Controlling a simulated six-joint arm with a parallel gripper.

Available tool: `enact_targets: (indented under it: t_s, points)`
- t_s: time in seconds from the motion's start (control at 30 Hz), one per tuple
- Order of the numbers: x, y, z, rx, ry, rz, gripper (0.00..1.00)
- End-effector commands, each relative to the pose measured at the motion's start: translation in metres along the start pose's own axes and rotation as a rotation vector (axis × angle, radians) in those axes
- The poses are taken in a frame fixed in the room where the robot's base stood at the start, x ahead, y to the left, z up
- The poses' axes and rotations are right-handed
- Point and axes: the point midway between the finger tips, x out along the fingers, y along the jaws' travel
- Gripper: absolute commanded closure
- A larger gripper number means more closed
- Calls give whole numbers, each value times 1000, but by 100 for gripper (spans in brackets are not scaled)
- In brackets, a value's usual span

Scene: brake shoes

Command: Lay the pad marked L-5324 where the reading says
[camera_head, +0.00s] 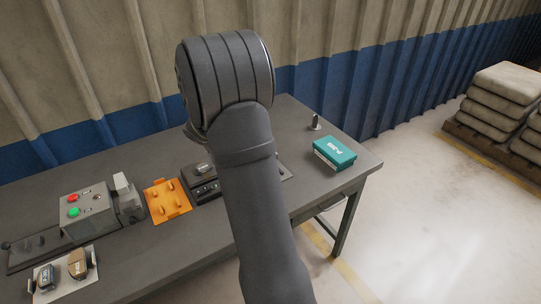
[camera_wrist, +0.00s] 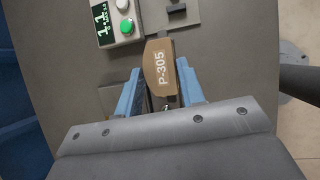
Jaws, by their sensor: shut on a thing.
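My gripper (camera_wrist: 160,98) shows in the wrist view, with its two blue fingers shut on a brown pad (camera_wrist: 160,68) marked P-305. In the head view my arm hides the gripper and this pad. Two more pads, a dark greyish one (camera_head: 46,278) and a brown one (camera_head: 77,264), sit on a white tray (camera_head: 66,285) at the table's lower left; their marks are too small to read. A dark display (camera_wrist: 103,23) with green digits, seemingly 1.1, and smaller unclear text shows in the wrist view beside a green button (camera_wrist: 125,27).
On the grey table (camera_head: 140,255) stand a control box (camera_head: 90,212) with red and green buttons, an orange pegged plate (camera_head: 167,201) and a dark device (camera_head: 203,187). A teal box (camera_head: 335,152) and a small dark cylinder (camera_head: 315,122) stand at the right.

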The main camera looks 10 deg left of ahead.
Motion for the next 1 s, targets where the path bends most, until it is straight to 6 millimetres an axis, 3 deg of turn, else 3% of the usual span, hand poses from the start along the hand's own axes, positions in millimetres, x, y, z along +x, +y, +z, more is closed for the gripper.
enact_targets:
  t_s: [0.03,0.2,0.4,0.5,0.7,1.0]
  points:
    - [-8,11,-23,-9,1,4,96]
    - [-35,33,-89,-11,-5,2,96]
    - [-67,46,-165,-10,-18,3,96]
    - [-80,48,-193,-7,-24,5,96]
    - [-95,47,-225,-4,-33,7,96]
    - [-88,46,-234,-3,-36,6,96]
